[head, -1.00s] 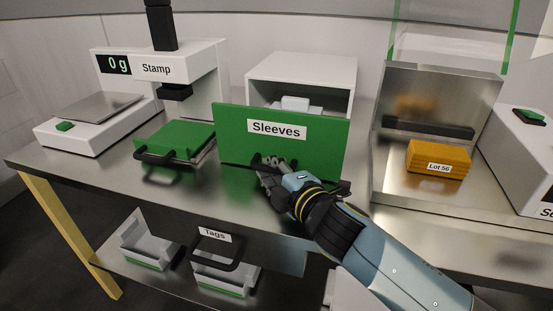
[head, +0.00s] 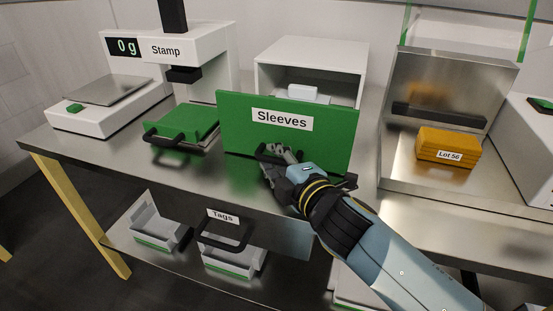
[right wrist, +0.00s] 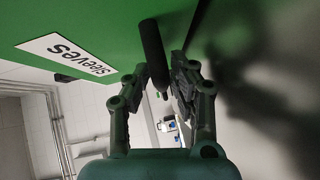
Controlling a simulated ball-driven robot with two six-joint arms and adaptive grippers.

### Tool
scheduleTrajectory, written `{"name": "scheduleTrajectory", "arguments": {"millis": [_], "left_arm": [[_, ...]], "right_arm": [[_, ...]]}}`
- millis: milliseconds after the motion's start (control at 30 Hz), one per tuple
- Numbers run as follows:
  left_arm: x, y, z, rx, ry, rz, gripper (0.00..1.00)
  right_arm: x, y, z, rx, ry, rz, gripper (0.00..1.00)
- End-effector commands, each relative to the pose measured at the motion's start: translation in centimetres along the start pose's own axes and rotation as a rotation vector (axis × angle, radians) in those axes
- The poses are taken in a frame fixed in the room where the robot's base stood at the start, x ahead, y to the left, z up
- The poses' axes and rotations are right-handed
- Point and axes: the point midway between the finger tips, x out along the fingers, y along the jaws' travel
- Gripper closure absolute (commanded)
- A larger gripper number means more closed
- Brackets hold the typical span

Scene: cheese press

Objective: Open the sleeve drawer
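The sleeve drawer is a green front labelled "Sleeves" (head: 340,137), standing out from its white cabinet (head: 312,52); pale contents show behind it. Its black bar handle (head: 262,152) is low on the front. My right gripper (head: 275,161) is at this handle. In the right wrist view, the dark handle bar (right wrist: 152,48) lies between the two fingers of the right gripper (right wrist: 162,68). A gap shows between the bar and the right-hand finger, so the fingers look open around it. My left gripper is out of view.
A scale (head: 110,108) and a stamp press (head: 200,50) with a green plate (head: 185,124) stand to the left. A steel tray (head: 405,175) with an orange "Lot 56" block (head: 448,145) is on the right. A "Tags" bin (head: 232,262) sits on the lower shelf.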

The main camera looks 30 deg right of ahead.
Motion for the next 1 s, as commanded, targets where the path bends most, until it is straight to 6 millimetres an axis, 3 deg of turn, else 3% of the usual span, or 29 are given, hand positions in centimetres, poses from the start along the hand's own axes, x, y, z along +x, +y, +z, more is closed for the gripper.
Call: {"name": "scheduleTrajectory", "arguments": {"millis": [133,367,500,1000], "left_arm": [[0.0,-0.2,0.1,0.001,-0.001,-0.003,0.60],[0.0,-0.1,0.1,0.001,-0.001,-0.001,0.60],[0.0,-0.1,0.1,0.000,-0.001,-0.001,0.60],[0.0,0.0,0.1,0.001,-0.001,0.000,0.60]], "right_arm": [[-1.0,-0.1,0.0,0.001,-0.001,-0.002,0.77],[-5.5,-0.1,0.0,-0.001,-0.001,-0.003,0.77],[-6.7,-0.1,0.0,-0.001,0.000,-0.001,0.77],[-7.5,0.0,0.0,0.000,0.001,0.000,0.77]]}}
